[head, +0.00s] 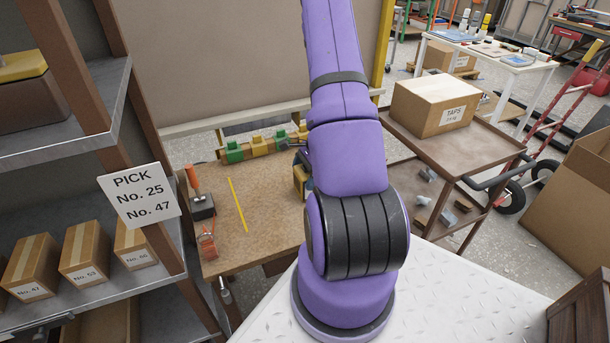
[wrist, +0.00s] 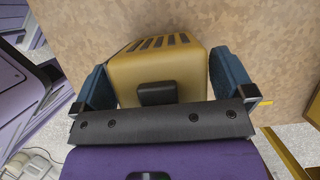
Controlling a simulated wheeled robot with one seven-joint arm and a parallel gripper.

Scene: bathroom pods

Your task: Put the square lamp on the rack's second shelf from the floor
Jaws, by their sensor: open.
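A yellow box-shaped thing with dark slots and a black knob, which looks like the square lamp (wrist: 168,72), sits on the brown workbench top in the wrist view. My gripper (wrist: 160,64) is open, with one blue finger on each side of it. Narrow gaps seem to show beside the fingers. In the head view only a sliver of the lamp (head: 299,181) shows; my arm hides the rest. The rack (head: 110,95) stands at the left with grey shelves. Its middle visible shelf (head: 100,300) holds several cartons. The floor under it is out of view, so I cannot count shelves from it.
The workbench (head: 262,205) carries a black block (head: 202,208), an orange-handled tool (head: 192,178), an orange object (head: 207,246) and green and yellow blocks (head: 260,146) at the back. A PICK sign (head: 140,196) hangs on the rack. A brown cart (head: 488,160) with a carton stands right.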

